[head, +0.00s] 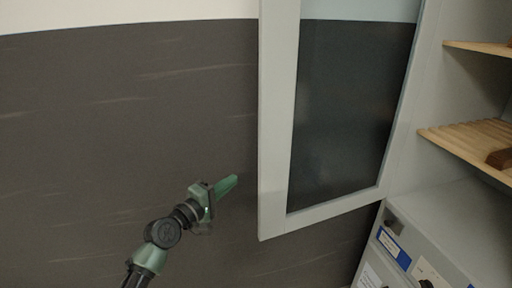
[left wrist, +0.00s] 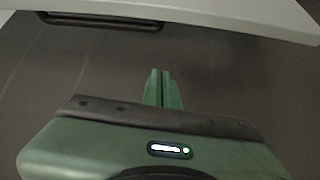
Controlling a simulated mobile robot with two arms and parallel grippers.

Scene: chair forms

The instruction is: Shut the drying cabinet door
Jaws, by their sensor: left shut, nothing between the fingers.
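The drying cabinet door (head: 274,130) is a light grey frame around a dark glass pane. It stands swung open to the left of the cabinet (head: 448,215) in the head view. My left gripper (head: 234,180) is green and shut, with nothing in it. Its tip is just left of the door's free edge, near the lower corner, and seems apart from it. In the left wrist view the shut fingers (left wrist: 163,88) point toward a pale grey edge (left wrist: 220,15), probably the door's, with a dark handle-like bar (left wrist: 100,20) beneath it. My right gripper is not in view.
Slatted wooden shelves (head: 470,138) show inside the open cabinet, with a brown wooden piece (head: 500,158) on one. Below is a grey front with blue labels (head: 394,248). A dark wall or floor surface (head: 120,120) fills the left and is clear.

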